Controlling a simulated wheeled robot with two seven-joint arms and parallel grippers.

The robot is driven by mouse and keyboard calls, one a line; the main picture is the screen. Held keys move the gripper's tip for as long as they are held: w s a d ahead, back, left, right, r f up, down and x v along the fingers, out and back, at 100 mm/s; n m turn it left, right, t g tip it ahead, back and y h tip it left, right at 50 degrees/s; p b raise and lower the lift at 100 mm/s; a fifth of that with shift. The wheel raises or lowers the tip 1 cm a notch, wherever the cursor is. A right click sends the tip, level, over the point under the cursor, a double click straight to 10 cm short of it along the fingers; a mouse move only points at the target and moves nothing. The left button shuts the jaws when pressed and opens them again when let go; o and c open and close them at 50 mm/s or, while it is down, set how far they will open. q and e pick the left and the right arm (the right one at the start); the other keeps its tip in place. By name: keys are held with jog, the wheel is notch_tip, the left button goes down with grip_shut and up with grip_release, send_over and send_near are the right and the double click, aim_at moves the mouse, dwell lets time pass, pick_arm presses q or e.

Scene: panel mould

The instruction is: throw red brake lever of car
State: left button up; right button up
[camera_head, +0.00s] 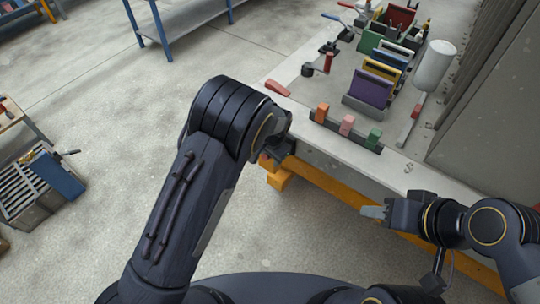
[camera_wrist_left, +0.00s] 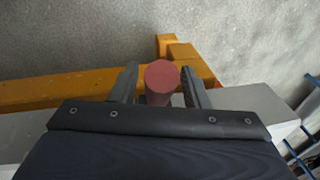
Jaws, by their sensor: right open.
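In the left wrist view a dull red cylinder with a round end (camera_wrist_left: 162,76) stands between the two fingers of my left gripper (camera_wrist_left: 160,84). A narrow gap shows on its left side; the right finger is very close to it, and I cannot tell if they touch. In the head view my left gripper is mostly hidden by its own arm at the bench's front edge. My right gripper (camera_head: 373,211) is open and empty in front of the bench. A red-handled lever (camera_head: 328,62) stands on the bench top, apart from both grippers. No car is recognisable.
An orange beam (camera_head: 327,184) runs below the edge. A blue-sided crate (camera_head: 57,177) stands left. The floor between is clear.

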pick_arm(q)
jog(key=r, duration=0.2)
jog(key=s+r, duration=0.1)
jog(key=r, duration=0.2)
jog(key=r+b, duration=0.1)
jog(key=r, duration=0.1)
jog(key=shift+s+d+r, duration=0.25)
jog(key=shift+r, duration=0.05)
dwell(0.6)
